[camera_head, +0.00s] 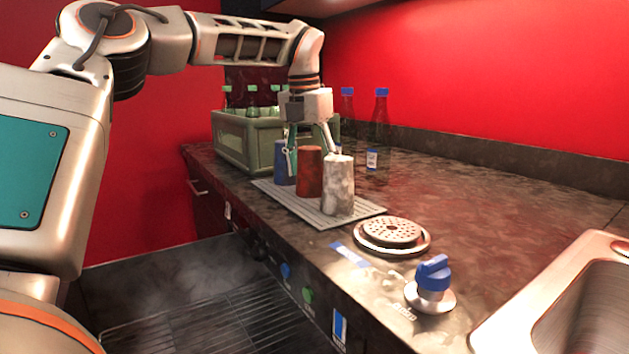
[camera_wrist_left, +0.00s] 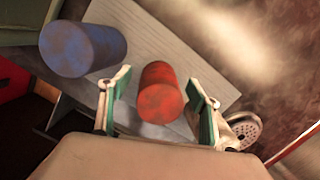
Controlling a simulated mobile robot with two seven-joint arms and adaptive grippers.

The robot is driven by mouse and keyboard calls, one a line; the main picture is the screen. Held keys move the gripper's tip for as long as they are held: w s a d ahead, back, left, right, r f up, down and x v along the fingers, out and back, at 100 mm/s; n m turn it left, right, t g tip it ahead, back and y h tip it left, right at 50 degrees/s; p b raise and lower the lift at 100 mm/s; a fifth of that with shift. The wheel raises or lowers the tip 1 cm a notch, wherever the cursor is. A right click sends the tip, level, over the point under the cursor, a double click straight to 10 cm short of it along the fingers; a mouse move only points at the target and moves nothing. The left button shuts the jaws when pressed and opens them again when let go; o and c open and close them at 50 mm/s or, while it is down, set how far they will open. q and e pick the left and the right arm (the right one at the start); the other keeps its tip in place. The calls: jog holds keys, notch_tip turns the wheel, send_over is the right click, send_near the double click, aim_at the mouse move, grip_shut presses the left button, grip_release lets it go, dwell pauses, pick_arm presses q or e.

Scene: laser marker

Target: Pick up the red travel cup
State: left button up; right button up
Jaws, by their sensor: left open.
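The red travel cup (camera_head: 309,172) stands upright on a grey ribbed mat (camera_head: 274,192), between a blue cup (camera_head: 284,165) and a white marbled cup (camera_head: 338,186). My left gripper (camera_head: 310,150) points down over the red cup, its fingers open. In the left wrist view the red cup (camera_wrist_left: 162,92) lies between the open fingertips (camera_wrist_left: 160,95), with a gap at both sides. The blue cup (camera_wrist_left: 83,48) shows to the upper left there. The white cup is not seen in the left wrist view. My right gripper is not in view.
A green crate (camera_head: 247,140) with bottles stands behind the cups. Two dark blue-capped bottles (camera_head: 379,130) stand to the right. In front are a round drain plate (camera_head: 392,234), a blue-knobbed tap (camera_head: 433,275) and a sink (camera_head: 575,300). The counter at right is clear.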

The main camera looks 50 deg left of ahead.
pick_arm(q)
jog(key=shift+w+f, duration=0.15)
jog(key=shift+f, duration=0.4)
jog(key=shift+r, duration=0.3)
jog(key=c, duration=1.3)
